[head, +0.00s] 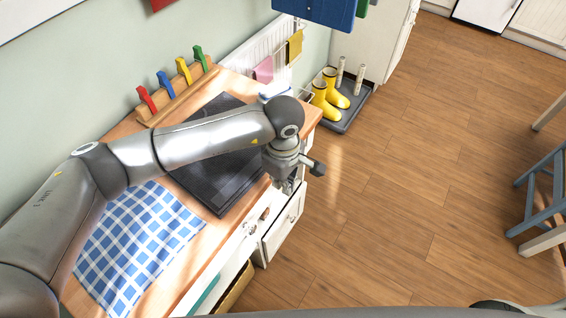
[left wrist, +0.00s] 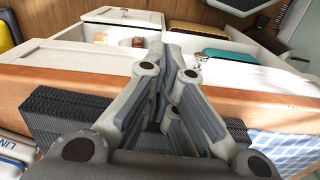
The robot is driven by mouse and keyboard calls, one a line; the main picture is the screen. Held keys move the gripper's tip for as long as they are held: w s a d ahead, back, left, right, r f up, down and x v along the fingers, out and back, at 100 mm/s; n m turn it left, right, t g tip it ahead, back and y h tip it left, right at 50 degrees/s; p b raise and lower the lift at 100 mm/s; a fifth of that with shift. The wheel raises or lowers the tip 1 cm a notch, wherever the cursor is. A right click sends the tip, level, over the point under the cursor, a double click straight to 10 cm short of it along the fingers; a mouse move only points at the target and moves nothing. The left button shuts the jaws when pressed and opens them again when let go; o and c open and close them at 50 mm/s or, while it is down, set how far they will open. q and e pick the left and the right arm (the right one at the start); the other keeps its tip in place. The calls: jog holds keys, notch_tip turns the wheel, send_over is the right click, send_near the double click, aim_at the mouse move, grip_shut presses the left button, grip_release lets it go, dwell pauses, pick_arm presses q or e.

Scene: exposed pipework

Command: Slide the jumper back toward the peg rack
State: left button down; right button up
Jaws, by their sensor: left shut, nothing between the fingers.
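A wooden rack (head: 165,105) with upright red, blue, yellow and green pegs stands along the back of the worktop against the wall. My left gripper (head: 291,184) points down at the worktop's front edge, above the drawers, with nothing held. In the left wrist view its fingers (left wrist: 172,62) are closed together and empty. My left arm hides part of the worktop. My right gripper is not in view.
An open white drawer (head: 283,228) juts out below. A white rack (head: 262,50) holds pink and yellow cloths. Yellow boots (head: 325,100) stand on a tray. The wooden floor at right is mostly clear.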

aim_at(242, 157)
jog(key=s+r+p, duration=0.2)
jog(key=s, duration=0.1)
pick_arm(q)
jog(key=w+a+b, duration=0.2)
jog(key=a, duration=0.1)
jog(key=w+a+b, duration=0.3)
jog(key=w+a+f+b, duration=0.1)
jog(key=w+a+b, duration=0.2)
jog(key=shift+a, duration=0.25)
jog(key=shift+w+a+r, duration=0.2)
jog(key=shift+w+a, duration=0.1)
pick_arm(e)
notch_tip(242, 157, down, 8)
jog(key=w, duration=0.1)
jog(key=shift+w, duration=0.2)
pick_arm(q)
jog(key=shift+d, duration=0.1)
